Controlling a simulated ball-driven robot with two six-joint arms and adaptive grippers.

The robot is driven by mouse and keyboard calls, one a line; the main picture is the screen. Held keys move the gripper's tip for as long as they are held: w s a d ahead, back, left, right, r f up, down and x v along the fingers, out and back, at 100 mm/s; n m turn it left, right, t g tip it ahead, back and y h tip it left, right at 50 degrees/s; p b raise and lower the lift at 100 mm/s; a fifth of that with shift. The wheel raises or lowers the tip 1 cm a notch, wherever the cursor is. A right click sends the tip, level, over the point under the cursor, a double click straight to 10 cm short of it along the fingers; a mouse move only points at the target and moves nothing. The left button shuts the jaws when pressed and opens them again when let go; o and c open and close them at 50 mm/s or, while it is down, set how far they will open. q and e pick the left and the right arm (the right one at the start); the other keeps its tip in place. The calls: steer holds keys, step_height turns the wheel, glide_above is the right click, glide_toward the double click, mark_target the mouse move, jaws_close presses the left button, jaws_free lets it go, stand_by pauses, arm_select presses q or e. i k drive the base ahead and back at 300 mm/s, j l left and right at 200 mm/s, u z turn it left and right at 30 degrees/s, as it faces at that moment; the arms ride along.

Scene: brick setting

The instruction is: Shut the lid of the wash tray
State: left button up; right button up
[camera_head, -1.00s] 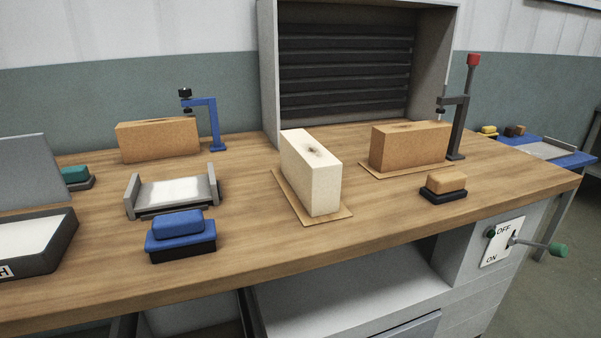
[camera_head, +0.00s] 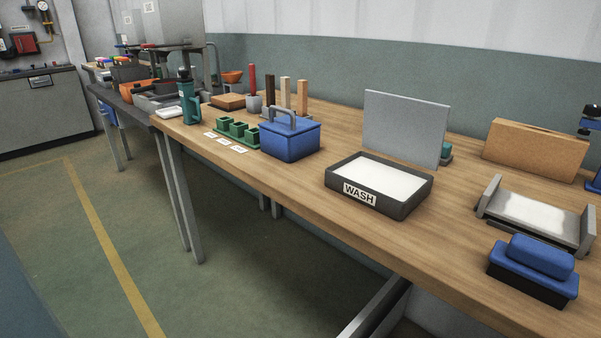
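The wash tray (camera_head: 412,206) is a dark, shallow box with a white inside and a "WASH" label on its front wall. It sits near the front edge of the wooden bench, right of the middle of the head view. Its lid (camera_head: 406,127) is a flat grey panel standing upright along the tray's back side, so the tray is open. Neither of my grippers shows in the view.
A blue box with a handle (camera_head: 290,140) stands left of the tray. A blue block on a dark base (camera_head: 535,264) and a grey cradle (camera_head: 535,213) are to its right. Bench wood around the tray's front is clear.

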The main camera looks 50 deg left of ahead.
mark_target(412, 130)
steer(key=u, duration=1.1)
